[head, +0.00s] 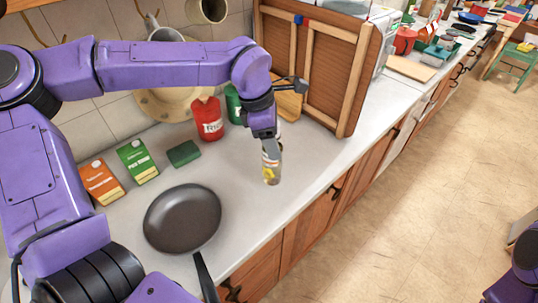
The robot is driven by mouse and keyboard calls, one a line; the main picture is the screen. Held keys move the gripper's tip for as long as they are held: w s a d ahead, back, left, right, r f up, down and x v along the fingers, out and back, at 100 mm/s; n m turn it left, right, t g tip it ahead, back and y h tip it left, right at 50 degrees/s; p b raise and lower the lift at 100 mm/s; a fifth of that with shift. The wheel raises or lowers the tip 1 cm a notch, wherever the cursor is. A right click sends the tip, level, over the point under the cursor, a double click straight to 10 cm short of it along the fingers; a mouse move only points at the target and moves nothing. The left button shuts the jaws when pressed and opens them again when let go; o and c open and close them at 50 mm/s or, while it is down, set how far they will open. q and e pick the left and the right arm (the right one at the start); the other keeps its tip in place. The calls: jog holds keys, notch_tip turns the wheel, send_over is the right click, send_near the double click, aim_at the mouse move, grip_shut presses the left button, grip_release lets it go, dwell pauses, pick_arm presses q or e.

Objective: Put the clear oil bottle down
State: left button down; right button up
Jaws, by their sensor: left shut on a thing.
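The clear oil bottle (271,174) is small, with yellowish contents and a label. It is upright over the grey counter (246,200), right of the frying pan and near the counter's front edge. My left gripper (270,145) comes down from above and is shut on the bottle's upper part, hiding its top. I cannot tell whether the bottle's base touches the counter. My right gripper is out of view; only a bit of that arm shows at the lower right.
A dark frying pan (182,217) lies to the left, its handle towards me. Behind it are an orange box (102,182), a green box (138,161), a green block (184,153) and a red canister (208,119). A wooden frame (345,72) stands behind right. Counter around the bottle is clear.

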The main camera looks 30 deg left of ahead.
pick_arm(q)
jog(key=f+b, duration=0.2)
jog(key=a+f+b, duration=0.1)
jog(key=f+b, duration=0.1)
jog(key=f, duration=0.1)
jog(key=shift+w+a+f, duration=0.15)
jog(key=shift+w, duration=0.15)
jog(key=shift+c, duration=1.8)
grip_release()
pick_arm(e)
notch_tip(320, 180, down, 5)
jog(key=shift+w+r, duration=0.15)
